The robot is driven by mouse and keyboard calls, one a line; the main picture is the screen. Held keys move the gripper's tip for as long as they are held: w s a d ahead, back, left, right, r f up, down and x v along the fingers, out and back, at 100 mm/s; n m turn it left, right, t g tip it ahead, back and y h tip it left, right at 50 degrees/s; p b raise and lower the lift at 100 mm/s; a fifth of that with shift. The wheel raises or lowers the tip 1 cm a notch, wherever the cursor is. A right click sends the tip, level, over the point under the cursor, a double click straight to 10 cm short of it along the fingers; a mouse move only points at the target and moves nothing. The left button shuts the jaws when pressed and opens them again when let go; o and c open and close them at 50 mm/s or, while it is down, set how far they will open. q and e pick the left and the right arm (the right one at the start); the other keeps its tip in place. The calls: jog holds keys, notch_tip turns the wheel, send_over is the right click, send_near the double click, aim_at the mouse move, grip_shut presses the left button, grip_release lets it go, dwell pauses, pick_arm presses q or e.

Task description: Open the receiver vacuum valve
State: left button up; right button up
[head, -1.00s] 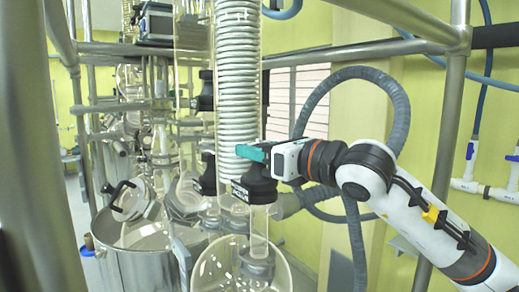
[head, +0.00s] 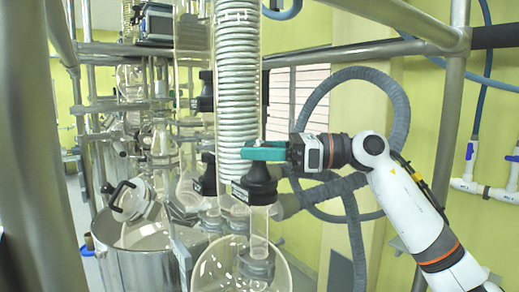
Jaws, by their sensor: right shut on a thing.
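A black valve body (head: 258,186) sits on the clear glass tube below the coiled glass condenser (head: 237,80). My right gripper (head: 250,152) comes in from the right, with its teal fingers at the top of this valve, in front of the coil. The fingers are shut on the valve's top part, which they mostly hide. I cannot tell how far the valve is turned. A round glass vessel (head: 225,268) hangs below the valve. My left gripper is not in view.
Steel frame tubes (head: 452,120) stand at the right and left. A grey corrugated hose (head: 402,105) loops behind my right arm. A steel pot (head: 140,262) with a tilted lid stands at lower left, near more glassware.

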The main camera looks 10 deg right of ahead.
jog(key=n+g, duration=0.1)
jog(key=g, duration=0.1)
jog(key=n+g+p, duration=0.1)
jog(key=n+g, duration=0.1)
jog(key=g, duration=0.1)
jog(key=shift+r+y, duration=0.15)
jog(key=shift+y, duration=0.15)
jog(key=shift+n+g+p, duration=0.4)
jog(key=shift+n+g, duration=0.2)
jog(key=shift+g, duration=0.2)
jog(key=o, duration=1)
jog(key=shift+w+d+b, duration=0.25)
jog(key=shift+d+b, duration=0.35)
jog(key=shift+d, duration=1.4)
jog(key=shift+w+d+b, duration=0.2)
jog(key=shift+d+b, duration=0.45)
jog(key=shift+d, duration=1.3)
jog(key=shift+w+d+b, duration=0.25)
jog(key=shift+d+b, duration=0.35)
jog(key=shift+d, duration=1.4)
